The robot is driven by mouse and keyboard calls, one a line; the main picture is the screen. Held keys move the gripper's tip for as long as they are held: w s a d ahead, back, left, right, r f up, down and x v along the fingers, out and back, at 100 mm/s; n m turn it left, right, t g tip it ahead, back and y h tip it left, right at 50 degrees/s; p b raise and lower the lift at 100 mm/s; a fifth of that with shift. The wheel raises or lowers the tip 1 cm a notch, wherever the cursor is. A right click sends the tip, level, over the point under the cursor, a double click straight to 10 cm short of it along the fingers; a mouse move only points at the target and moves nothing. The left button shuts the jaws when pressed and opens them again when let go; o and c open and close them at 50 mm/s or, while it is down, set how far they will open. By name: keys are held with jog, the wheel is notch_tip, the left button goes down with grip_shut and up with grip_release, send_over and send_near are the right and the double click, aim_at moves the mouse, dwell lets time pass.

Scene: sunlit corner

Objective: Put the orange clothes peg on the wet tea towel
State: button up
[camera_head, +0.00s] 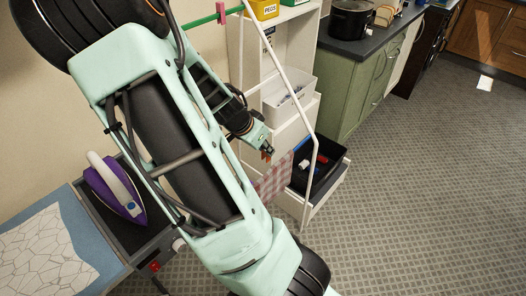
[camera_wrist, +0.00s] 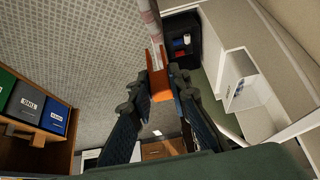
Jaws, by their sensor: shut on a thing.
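The orange clothes peg (camera_wrist: 181,87) is between the fingertips of my gripper (camera_wrist: 168,85) in the wrist view. My gripper is shut on it. In the head view only a little of the peg (camera_head: 265,155) shows at the tip of my gripper (camera_head: 267,149). The tea towel (camera_head: 272,181), red-and-white checked, hangs below and beside the gripper tip, partly hidden by my arm. In the wrist view a pinkish strip of the towel (camera_wrist: 149,22) runs toward the peg's far end. I cannot tell whether the peg touches or straddles it.
A white frame pole (camera_head: 311,115) stands just right of my gripper. A white shelf unit (camera_head: 300,45) is behind, with an open drawer holding a black bin (camera_head: 328,178). A purple iron (camera_head: 116,186) sits at left. Grey floor (camera_head: 420,190) is clear at right.

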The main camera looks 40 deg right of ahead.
jog(key=shift+f, duration=0.1)
notch_tip(320, 180, down, 6)
jog(key=b, duration=0.5)
jog(key=shift+f, duration=0.15)
jog(key=shift+f+b, duration=1.65)
dwell(0.6)
jog(key=o, duration=0.9)
jog(key=shift+r, duration=0.1)
jog(key=shift+r, duration=0.15)
notch_tip(320, 180, up, 7)
jog(key=p, duration=0.6)
jog(key=shift+c, duration=0.2)
